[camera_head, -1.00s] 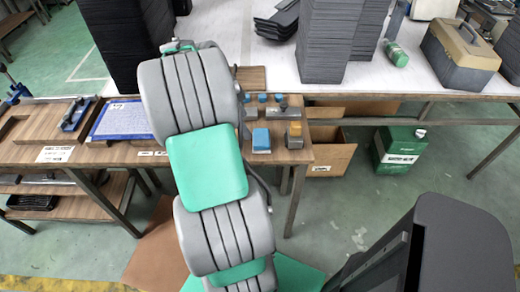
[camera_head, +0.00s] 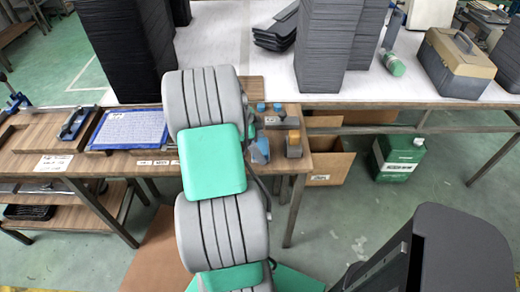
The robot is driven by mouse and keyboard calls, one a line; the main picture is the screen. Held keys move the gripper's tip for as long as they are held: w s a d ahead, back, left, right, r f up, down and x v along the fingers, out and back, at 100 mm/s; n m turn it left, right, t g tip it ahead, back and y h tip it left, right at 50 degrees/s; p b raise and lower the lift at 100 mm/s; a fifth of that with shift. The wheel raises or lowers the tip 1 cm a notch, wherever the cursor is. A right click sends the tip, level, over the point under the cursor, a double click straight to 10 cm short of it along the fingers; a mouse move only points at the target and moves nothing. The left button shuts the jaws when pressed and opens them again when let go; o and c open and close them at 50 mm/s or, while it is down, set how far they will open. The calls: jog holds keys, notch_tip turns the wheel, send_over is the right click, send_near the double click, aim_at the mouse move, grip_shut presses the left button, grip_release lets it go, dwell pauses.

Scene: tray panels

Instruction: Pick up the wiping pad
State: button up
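A blue block (camera_head: 260,149), which may be the wiping pad, stands at the right end of the wooden bench, just right of my arm. It looks tilted or partly covered, and its left side is hidden by my arm. I cannot tell for sure which one is the wiping pad. My gripper is hidden behind my grey and green arm, so I cannot see its fingers or whether it touches the blue block.
Small blue-topped items (camera_head: 270,108) stand behind the blocks. A blue-bordered sheet (camera_head: 130,129) lies left of my arm. Tall stacks of dark trays (camera_head: 334,45) stand on the white table behind. A cardboard box (camera_head: 328,160) and green canister (camera_head: 398,156) are below.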

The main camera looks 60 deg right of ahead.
jog(key=c, duration=0.9)
jog(key=shift+r, duration=0.55)
jog(key=a+r, duration=0.8)
jog(key=a, duration=0.1)
jog(key=s+a+r+b, duration=0.1)
jog(key=a+r, duration=0.3)
jog(key=a, duration=0.1)
